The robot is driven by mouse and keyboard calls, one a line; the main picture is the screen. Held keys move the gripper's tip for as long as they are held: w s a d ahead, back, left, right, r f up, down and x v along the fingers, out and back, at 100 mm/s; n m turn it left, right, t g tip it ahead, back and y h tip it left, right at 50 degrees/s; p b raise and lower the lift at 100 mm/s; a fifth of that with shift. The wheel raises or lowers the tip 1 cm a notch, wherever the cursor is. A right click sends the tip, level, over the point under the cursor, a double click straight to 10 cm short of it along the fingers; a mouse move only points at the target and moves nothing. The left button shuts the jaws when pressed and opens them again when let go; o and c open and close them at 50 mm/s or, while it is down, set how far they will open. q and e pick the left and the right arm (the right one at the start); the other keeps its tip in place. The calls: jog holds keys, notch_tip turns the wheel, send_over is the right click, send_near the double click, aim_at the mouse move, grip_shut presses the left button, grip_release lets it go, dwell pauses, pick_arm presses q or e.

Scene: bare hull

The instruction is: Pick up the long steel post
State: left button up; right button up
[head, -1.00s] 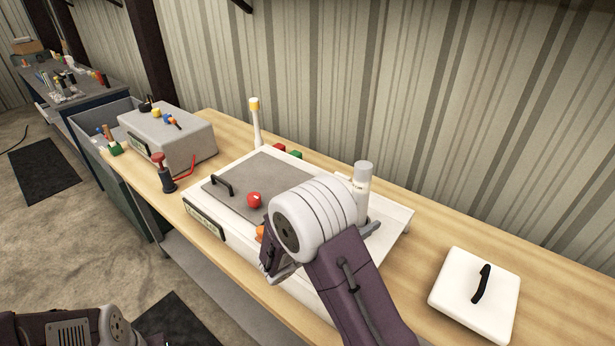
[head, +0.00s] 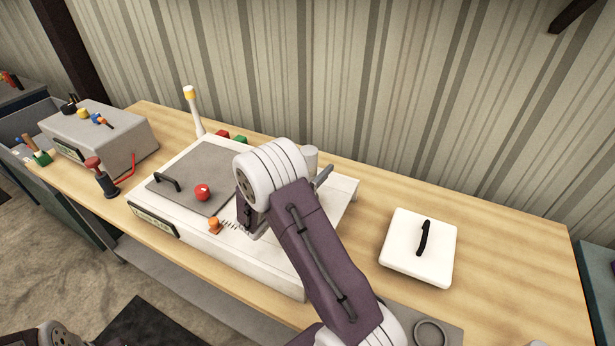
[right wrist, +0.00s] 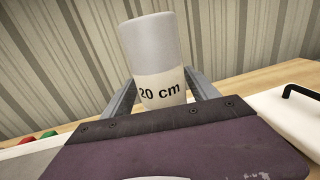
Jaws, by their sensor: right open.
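The long steel post is a grey cylinder with a white label. In the head view only its upper part (head: 311,156) shows, upright on the white machine (head: 209,246), behind my right arm. In the right wrist view the post (right wrist: 151,45) stands ahead of my right gripper (right wrist: 162,90), and its label reads "20 cm". The open fingers show on either side of its lower part, and its foot is hidden by the gripper body. In the head view one finger (head: 322,177) shows beside the post. My left gripper is not in view.
The machine carries a grey plate (head: 205,160) with a black handle and a red knob (head: 202,192), plus an orange knob (head: 214,225) and a yellow-topped stalk (head: 194,110). A white lid (head: 405,262) with a black handle lies at right.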

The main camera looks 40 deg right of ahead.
grip_shut()
dwell(0.3)
jog(key=shift+r, duration=0.15)
